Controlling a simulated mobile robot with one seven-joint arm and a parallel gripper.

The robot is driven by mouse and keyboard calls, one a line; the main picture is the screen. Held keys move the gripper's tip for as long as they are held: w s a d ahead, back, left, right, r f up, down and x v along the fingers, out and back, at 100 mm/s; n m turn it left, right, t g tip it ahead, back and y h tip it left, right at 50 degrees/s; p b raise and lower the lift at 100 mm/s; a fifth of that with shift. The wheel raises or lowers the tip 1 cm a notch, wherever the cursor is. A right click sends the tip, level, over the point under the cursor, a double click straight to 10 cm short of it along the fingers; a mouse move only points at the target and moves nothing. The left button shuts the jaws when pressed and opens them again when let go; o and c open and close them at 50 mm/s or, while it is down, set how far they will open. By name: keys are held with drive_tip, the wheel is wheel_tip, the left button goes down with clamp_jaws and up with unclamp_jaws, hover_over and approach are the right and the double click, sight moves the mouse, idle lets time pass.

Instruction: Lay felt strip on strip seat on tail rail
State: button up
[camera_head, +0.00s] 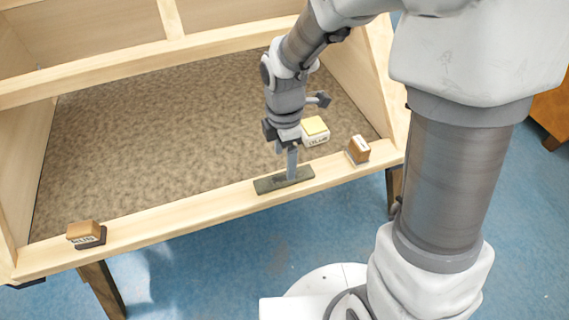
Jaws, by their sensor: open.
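A dark grey-green felt strip (268,186) lies flat along the pale wooden tail rail (190,212), right of the rail's middle. No separate strip seat shows; it may be hidden under the strip. My gripper (291,178) points down over the strip, with its fingers reaching to about the strip's top. The jaws are open. I cannot tell whether the fingertips touch the strip or stand just above it.
A labelled wood-topped block (358,149) stands on the rail to the right, another (86,233) at the left. A yellow-topped white block (315,131) stands behind my gripper. The brown mottled panel (170,140) behind the rail is largely clear.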

sight(285, 178)
wheel_tip(285, 178, up, 12)
drive_tip(key=p, duration=0.3)
drive_tip(key=shift+f, duration=0.25)
drive_tip(key=s+d+r+m+t, duration=0.6)
drive_tip(key=s+d+r+m, duration=0.5)
drive_tip(key=m, duration=0.9)
wheel_tip(285, 178, up, 15)
drive_tip(key=s+m+p, duration=0.1)
drive_tip(key=p, duration=1.3)
drive_tip(key=shift+s+a+f, duration=0.15)
drive_tip(key=shift+s+a, duration=0.05)
